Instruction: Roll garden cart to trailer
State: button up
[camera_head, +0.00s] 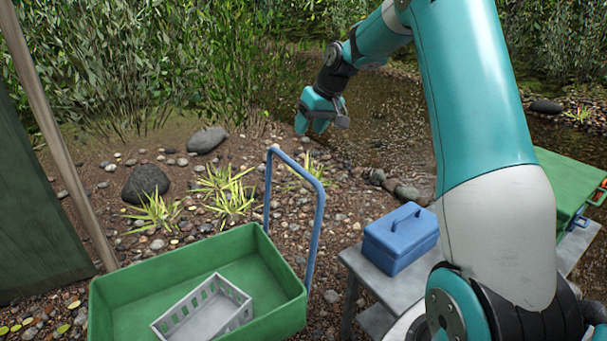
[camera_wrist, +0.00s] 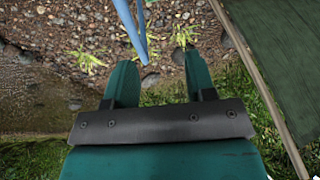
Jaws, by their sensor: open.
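The garden cart has a green tub (camera_head: 280,304) at the lower left of the head view, with a grey slotted basket (camera_head: 205,308) inside. Its blue push handle (camera_head: 268,185) stands up from the tub's right side. My gripper (camera_head: 313,122) is in the air above the far end of the handle, apart from it. In the wrist view my gripper (camera_wrist: 158,62) is open and empty, its two teal fingers spread. The blue handle (camera_wrist: 128,22) shows beyond the fingertips, roughly between them. I cannot make out a trailer for certain.
A grey bench (camera_head: 355,265) with a blue toolbox (camera_head: 400,240) stands right of the cart. A green box (camera_head: 570,190) is at the far right. A dark green panel (camera_head: 30,200) and wooden pole (camera_head: 55,130) stand left. Rocks (camera_head: 147,182) and grass tufts dot the gravel before the creek (camera_head: 400,110).

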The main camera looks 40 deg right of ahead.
jog(key=w+d+f+m, duration=0.1)
jog(key=d+f, duration=0.2)
jog(key=d, duration=0.3)
jog(key=x, duration=0.5)
jog(key=p+x, duration=0.1)
jog(key=x, duration=0.5)
jog(key=w+x, duration=0.1)
jog(key=x, duration=0.4)
jog(key=shift+d, duration=0.4)
grip_shut()
